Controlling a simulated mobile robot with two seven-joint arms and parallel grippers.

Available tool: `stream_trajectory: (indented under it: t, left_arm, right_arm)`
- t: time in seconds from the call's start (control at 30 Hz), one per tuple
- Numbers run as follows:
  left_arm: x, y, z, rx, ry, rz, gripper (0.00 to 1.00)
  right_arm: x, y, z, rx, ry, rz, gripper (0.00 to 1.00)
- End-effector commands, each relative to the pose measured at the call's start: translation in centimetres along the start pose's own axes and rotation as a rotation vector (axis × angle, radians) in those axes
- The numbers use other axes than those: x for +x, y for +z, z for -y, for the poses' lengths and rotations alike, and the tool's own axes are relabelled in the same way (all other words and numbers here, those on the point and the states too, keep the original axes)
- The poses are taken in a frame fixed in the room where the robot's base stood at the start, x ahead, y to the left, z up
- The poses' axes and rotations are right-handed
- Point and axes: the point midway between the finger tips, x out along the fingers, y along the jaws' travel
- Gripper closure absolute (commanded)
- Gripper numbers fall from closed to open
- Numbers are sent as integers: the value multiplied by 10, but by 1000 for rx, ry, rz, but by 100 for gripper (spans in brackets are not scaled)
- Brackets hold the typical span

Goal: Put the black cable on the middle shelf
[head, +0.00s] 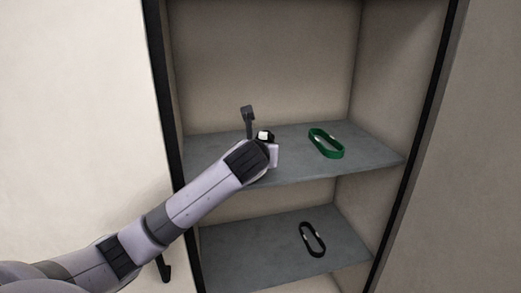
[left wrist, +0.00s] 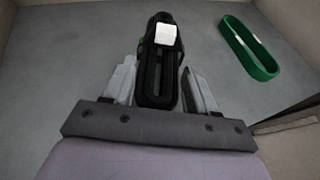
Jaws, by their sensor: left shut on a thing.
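A black cable (left wrist: 147,72) with a white tag and a little green at its side is between the fingers of my left gripper (left wrist: 160,82), which is shut on it. In the head view my left gripper (head: 266,147) is over the left part of the grey shelf with the green loop, largely hidden by my wrist. A black and white bit of the held cable (head: 265,134) shows past the wrist. I cannot tell whether the cable touches the shelf. My right gripper is not in view.
A green cable loop (head: 327,144) lies on the same shelf (head: 370,158), to the right, and shows in the left wrist view (left wrist: 248,46). Another black loop (head: 312,240) lies on the shelf below (head: 240,250). A dark frame (head: 160,95) edges the cabinet's left side.

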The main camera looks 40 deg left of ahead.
Motion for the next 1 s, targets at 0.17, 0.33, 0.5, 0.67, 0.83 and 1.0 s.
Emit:
stream_trajectory:
  t: [0.17,0.33,0.5,0.67,0.83,1.0]
  left_arm:
    - [0,2,0,-1,-1,3,87]
    - [0,0,0,0,-1,2,87]
    - [1,-3,0,1,0,2,87]
    - [2,-6,0,1,0,2,87]
    - [2,-6,0,0,0,2,13]
    - [3,-7,0,1,0,-2,13]
  right_arm:
    - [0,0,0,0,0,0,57]
    - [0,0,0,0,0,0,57]
    - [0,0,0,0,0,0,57]
    - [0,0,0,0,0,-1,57]
    - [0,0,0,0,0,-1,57]
    - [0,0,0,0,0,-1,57]
